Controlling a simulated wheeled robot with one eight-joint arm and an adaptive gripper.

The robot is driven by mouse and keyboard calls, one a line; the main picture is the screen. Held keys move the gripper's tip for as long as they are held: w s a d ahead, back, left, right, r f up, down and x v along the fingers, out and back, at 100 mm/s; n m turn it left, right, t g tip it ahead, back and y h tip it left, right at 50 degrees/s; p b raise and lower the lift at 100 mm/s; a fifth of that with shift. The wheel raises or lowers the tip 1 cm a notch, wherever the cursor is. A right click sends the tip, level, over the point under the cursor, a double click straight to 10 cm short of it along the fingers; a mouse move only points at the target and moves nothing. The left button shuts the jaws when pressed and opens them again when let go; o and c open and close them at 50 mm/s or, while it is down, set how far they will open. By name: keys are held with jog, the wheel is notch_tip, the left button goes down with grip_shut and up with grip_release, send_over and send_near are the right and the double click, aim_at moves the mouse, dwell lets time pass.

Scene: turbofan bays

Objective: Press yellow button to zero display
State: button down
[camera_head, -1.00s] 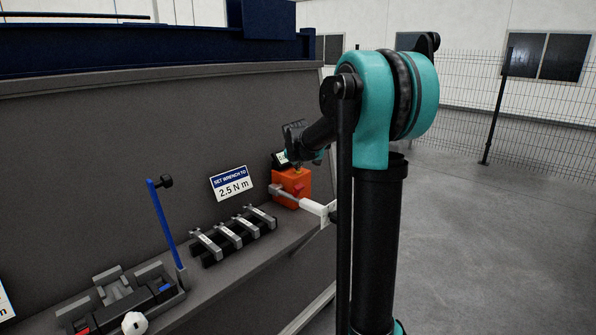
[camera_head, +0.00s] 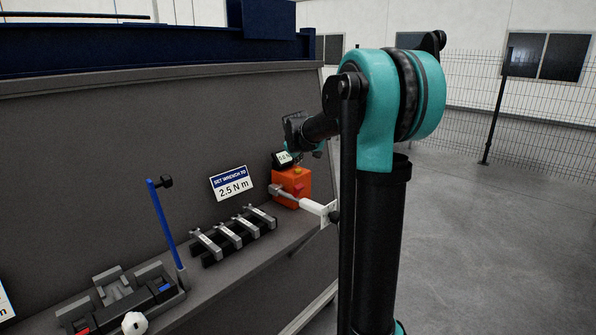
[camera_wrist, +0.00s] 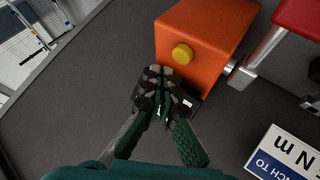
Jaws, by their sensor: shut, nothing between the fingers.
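The orange box (camera_head: 290,189) stands at the far right end of the bench shelf. It also shows in the wrist view (camera_wrist: 205,30), with the round yellow button (camera_wrist: 182,54) on its face. A small lit display (camera_head: 283,158) sits above and behind the box; its digits are too small to read surely. My gripper (camera_wrist: 158,74) is shut and empty. Its fingertips appear just beside the yellow button in the wrist view, though I cannot tell the gap in depth. In the head view my wrist is above the box, and my fingers are mostly hidden.
A wrench with a white handle (camera_head: 313,206) sticks out from the box front. A sign reading 2.5 N m (camera_head: 231,183) stands left of it. A black rack (camera_head: 236,235) with several grey pieces and a blue upright tool (camera_head: 165,225) occupy the shelf. Open floor lies to the right.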

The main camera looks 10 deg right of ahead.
aim_at(298, 170)
jog(key=shift+r, duration=2.15)
